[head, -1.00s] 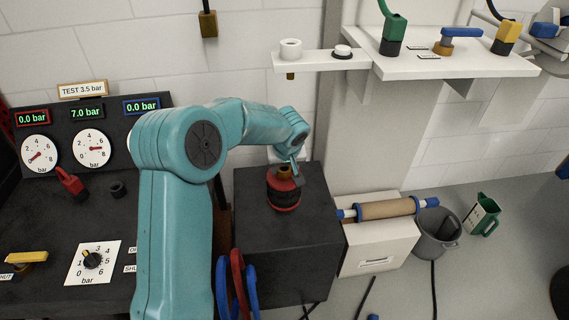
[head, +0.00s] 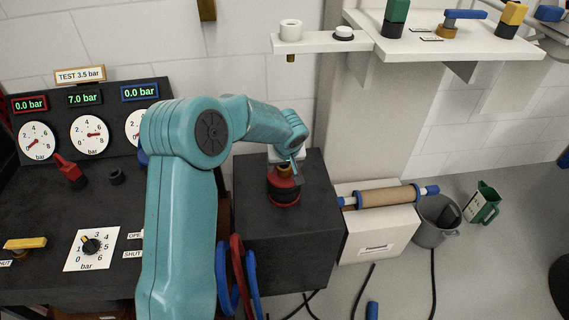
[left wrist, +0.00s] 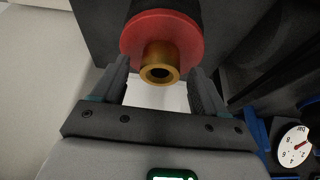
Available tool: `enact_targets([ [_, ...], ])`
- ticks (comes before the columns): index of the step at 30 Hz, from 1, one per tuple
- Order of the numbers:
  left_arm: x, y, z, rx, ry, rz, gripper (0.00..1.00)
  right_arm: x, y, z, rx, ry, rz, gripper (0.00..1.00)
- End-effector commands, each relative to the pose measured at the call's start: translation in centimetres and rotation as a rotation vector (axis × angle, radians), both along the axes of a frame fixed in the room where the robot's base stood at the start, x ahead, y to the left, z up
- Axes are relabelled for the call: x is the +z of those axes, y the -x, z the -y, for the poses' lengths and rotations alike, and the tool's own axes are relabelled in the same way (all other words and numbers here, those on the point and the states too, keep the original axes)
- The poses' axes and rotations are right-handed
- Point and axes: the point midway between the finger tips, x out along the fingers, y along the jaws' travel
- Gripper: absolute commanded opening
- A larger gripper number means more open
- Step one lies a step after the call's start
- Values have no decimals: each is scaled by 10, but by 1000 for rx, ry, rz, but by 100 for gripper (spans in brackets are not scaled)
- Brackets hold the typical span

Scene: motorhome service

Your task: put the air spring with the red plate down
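The air spring with the red plate (head: 283,189) stands upright on a black block (head: 255,238). It has a dark body and a brass fitting on top. In the left wrist view its red plate (left wrist: 136,40) and brass fitting (left wrist: 160,72) face the camera. My left gripper (head: 292,168) is at the top of the spring. In the left wrist view its two fingers (left wrist: 160,78) stand apart on either side of the fitting, with a gap on each side. My right gripper is in neither view.
A gauge panel (head: 85,108) and a pressure knob (head: 90,245) are at left. Red and blue hoses (head: 238,280) hang at the block's front. A white shelf (head: 440,48) juts out above right. A white cabinet (head: 378,245) with a roller (head: 390,197) and a grey bucket (head: 437,217) stand right.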

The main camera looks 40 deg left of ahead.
Motion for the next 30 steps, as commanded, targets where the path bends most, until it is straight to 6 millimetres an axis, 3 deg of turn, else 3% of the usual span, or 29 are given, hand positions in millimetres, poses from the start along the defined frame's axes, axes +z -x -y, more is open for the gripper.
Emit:
enact_targets([
  [7,6,0,1,0,0,1,73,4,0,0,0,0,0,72],
  [21,97,24,30,-1,-1,3,73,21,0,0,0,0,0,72],
  [30,113,29,36,-1,0,0,73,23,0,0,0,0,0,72],
])
